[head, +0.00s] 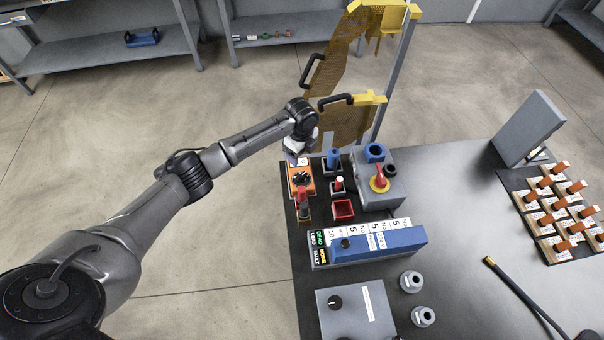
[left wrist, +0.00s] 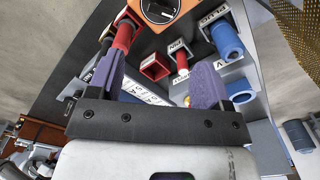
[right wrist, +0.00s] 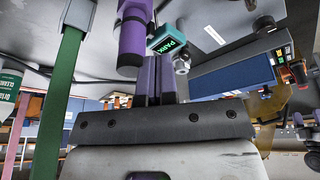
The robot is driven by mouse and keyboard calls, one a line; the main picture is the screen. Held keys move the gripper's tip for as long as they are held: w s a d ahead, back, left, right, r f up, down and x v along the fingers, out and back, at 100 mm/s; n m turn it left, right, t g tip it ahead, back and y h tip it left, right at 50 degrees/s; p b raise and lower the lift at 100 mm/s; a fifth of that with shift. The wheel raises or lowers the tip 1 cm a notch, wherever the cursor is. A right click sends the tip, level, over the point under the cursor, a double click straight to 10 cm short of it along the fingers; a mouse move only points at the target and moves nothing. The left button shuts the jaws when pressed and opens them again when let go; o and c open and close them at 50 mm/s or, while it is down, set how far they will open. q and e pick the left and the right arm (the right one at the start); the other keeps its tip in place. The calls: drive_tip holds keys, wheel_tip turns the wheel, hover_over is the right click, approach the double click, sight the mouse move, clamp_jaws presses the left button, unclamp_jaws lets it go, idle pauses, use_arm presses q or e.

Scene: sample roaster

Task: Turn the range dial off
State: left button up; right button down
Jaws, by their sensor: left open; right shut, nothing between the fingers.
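The orange meter (head: 301,186) stands at the back left corner of the dark bench, with a black range dial (head: 301,178) on its face. The dial also shows at the top edge of the left wrist view (left wrist: 158,9), partly cut off; its pointer setting is too small to read. My left gripper (head: 298,158) is just behind and above the meter, apart from the dial. In the left wrist view its purple fingers (left wrist: 158,82) are spread and empty. My right gripper (right wrist: 154,78) is shut and empty, away from the meter and outside the head view.
A red-handled probe (head: 303,198) stands in a holder in front of the meter; in the left wrist view it appears close to one finger. Blue (head: 333,157) and red-white plugs (head: 338,184) stand to the right. A purple cylinder (right wrist: 132,35) and green PARK tag (right wrist: 167,46) are near the right gripper.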

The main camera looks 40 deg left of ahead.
sight(302, 175)
use_arm(q)
drive_tip(key=shift+m, duration=0.9)
wheel_tip(302, 175, down, 12)
drive_tip(key=b, duration=0.3)
drive_tip(key=shift+f, duration=0.15)
drive_tip(key=shift+f+b, duration=0.35)
drive_tip(key=shift+f, duration=0.35)
drive_tip(key=c, duration=0.9)
